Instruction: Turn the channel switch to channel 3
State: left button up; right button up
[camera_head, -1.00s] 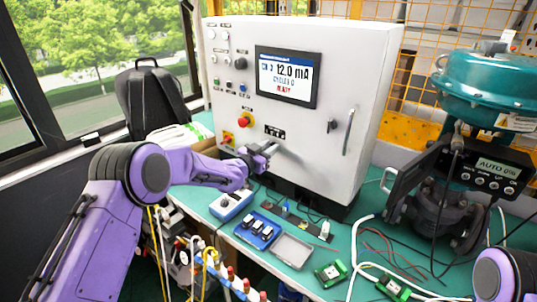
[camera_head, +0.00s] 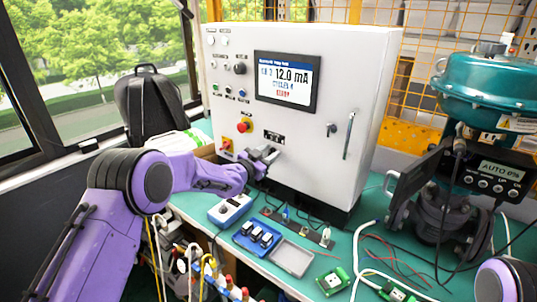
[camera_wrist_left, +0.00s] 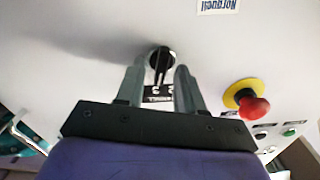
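The channel switch is a black knob (camera_wrist_left: 161,62) on the white cabinet face, with a black label (camera_wrist_left: 158,92) beside it in the left wrist view. My left gripper (camera_wrist_left: 158,75) is open, one finger on each side of the knob, with gaps visible; I cannot tell whether either finger touches it. In the head view my left gripper (camera_head: 268,154) is at the cabinet's lower front and hides the knob. The cabinet screen (camera_head: 286,82) reads 12.0 mA; its channel digit is too blurred to be sure. My right gripper is out of view.
A red and yellow emergency button (camera_wrist_left: 252,102) is close to the right of the gripper in the wrist view. A blue box (camera_head: 230,209), a blue tray (camera_head: 258,236) and cables lie on the green bench below. A teal valve actuator (camera_head: 487,88) stands at right.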

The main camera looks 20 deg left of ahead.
pick_arm(q)
jog(key=shift+s+a+f, duration=0.1)
jog(key=shift+s+a, duration=0.05)
jog(key=shift+s, duration=0.25)
jog(key=b+v, duration=0.3)
jog(key=v, duration=0.6)
jog(key=shift+s, duration=0.3)
jog(key=shift+a, duration=0.1)
